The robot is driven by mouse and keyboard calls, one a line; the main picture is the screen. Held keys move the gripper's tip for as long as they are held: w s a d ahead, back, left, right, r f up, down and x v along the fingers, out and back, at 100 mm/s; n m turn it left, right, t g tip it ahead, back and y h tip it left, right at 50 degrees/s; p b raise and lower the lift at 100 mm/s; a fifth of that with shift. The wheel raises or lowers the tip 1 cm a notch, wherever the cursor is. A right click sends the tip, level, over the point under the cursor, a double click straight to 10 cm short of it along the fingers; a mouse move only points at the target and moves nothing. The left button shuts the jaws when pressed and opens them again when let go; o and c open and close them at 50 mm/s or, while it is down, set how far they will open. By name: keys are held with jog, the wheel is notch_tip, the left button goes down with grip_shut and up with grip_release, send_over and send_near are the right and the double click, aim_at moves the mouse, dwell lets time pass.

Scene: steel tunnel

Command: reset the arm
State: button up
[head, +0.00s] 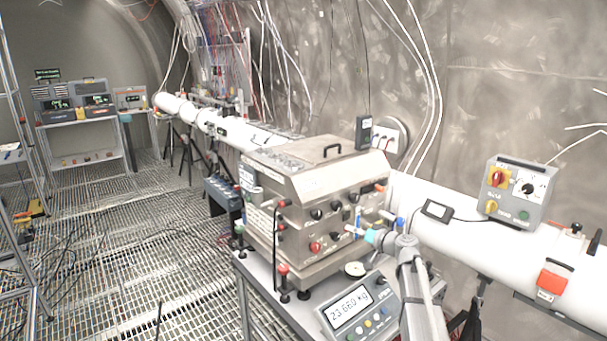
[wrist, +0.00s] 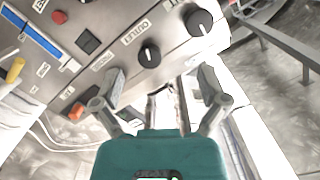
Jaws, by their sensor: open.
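My gripper (wrist: 162,84) is open in the wrist view, its two grey fingers spread apart with nothing held between them. Behind the fingertips is the front panel of the steel box (wrist: 120,42), with black knobs, one beside an "OUTLET" label. I cannot tell whether a finger touches the panel. In the head view my arm rises from the lower right, and my gripper (head: 358,231) points left at the right part of the steel box's front (head: 290,195). The fingertips are small there and partly blend with the panel's knobs.
The box stands on a bench beside a scale display (head: 350,307) reading about 23.660 kg, close below my arm. A white pipe (head: 450,215) runs behind, carrying a grey switch box (head: 516,192). The grated floor (head: 130,230) at left is largely open.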

jog(key=s+a+f+n+g+h, duration=0.1)
jog(key=s+a+f+g, duration=0.4)
jog(key=s+a+f, duration=0.3)
jog(key=s+d+f+g+h, duration=0.1)
jog(key=s+f+g+h, duration=0.1)
jog(key=s, duration=0.6)
jog(key=s+d+f+m+g+h, duration=0.1)
jog(key=s+f+g+h, duration=0.2)
jog(key=s, duration=0.5)
jog(key=s+d+f+m+g+h, duration=0.1)
jog(key=s+d+f+g+h, duration=0.1)
jog(key=s, duration=0.6)
jog(key=f+h, duration=0.1)
jog(key=h, duration=0.1)
jog(key=shift+s+f+g+h, duration=0.25)
jog(key=shift+s+g+h, duration=0.05)
jog(key=shift+s+h, duration=0.1)
jog(key=shift+w, duration=0.15)
